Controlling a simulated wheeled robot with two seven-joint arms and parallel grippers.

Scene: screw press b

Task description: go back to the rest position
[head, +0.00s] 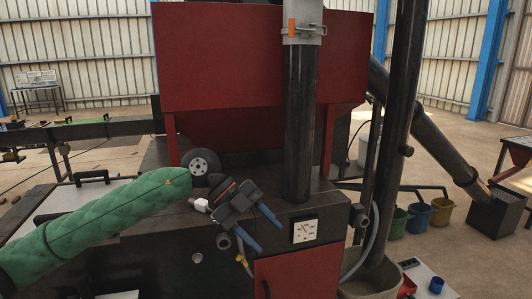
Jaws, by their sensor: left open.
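My left arm, in a green quilted sleeve, comes in from the left of the head view. My left gripper (269,237) is at the middle, in front of the dark press body (150,245). Its two blue-tipped fingers stand apart, with nothing seen between them. They point down and to the right, just left of a white square gauge (304,231). I cannot tell whether the fingers touch the press. My right gripper is not in view.
A red hopper (235,60) and a thick black vertical pipe (298,125) rise behind my gripper. A small black wheel (200,162) is close to my wrist. Green, blue and yellow buckets (418,212) stand on the floor at right. Open floor lies beyond.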

